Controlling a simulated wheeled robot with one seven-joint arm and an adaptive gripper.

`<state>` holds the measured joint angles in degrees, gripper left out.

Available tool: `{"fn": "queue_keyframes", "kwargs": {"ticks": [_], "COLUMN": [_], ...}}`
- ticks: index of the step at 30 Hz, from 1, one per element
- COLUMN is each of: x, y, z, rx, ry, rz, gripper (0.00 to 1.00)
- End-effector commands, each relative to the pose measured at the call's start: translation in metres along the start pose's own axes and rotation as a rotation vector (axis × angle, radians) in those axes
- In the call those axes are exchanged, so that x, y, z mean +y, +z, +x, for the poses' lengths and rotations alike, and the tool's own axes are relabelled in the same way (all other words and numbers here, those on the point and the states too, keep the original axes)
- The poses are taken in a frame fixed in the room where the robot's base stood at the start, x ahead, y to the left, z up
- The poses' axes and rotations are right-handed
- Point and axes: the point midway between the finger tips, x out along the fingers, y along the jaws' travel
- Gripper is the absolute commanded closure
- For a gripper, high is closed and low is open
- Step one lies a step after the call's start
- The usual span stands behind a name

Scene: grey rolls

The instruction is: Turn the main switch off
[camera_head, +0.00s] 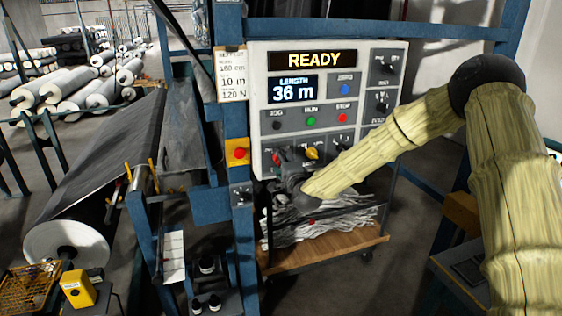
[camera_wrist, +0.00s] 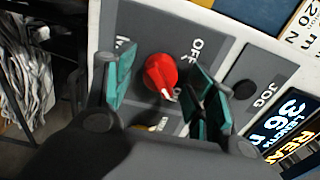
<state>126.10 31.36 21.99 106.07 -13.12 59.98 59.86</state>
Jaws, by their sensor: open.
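The main switch is a red rotary knob (camera_wrist: 160,74) on a grey plate marked OFF and ON. Its white pointer points toward the ON lettering, partly hidden by a finger. My gripper (camera_wrist: 164,78) is open, with one teal-padded finger on each side of the knob and a visible gap to it. In the head view my gripper (camera_head: 291,184) is at the lower left of the control panel (camera_head: 330,88), and the red knob (camera_head: 279,157) shows just above it, partly covered.
A yellow knob (camera_head: 312,153) sits right of the red one. JOG, RUN and STOP buttons (camera_head: 310,120) are above. A red button on a yellow box (camera_head: 238,152) is on the blue post at left. A wooden cart (camera_head: 330,250) with grey scraps stands below.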

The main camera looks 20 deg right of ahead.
Motion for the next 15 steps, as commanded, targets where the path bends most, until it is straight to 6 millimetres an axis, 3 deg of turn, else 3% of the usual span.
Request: {"fn": "queue_keyframes", "kwargs": {"ticks": [4, 11, 15], "x": [0.0002, 0.0002, 0.0005], "y": [-0.0001, -0.0003, -0.0004], "z": [-0.0002, -0.0004, -0.0005], "rx": [0.0, 0.0, 0.0], "ry": [0.0, 0.0, 0.001], "rz": [0.0, 0.0, -0.001], "gripper": [0.46, 0.88, 0.91]}}
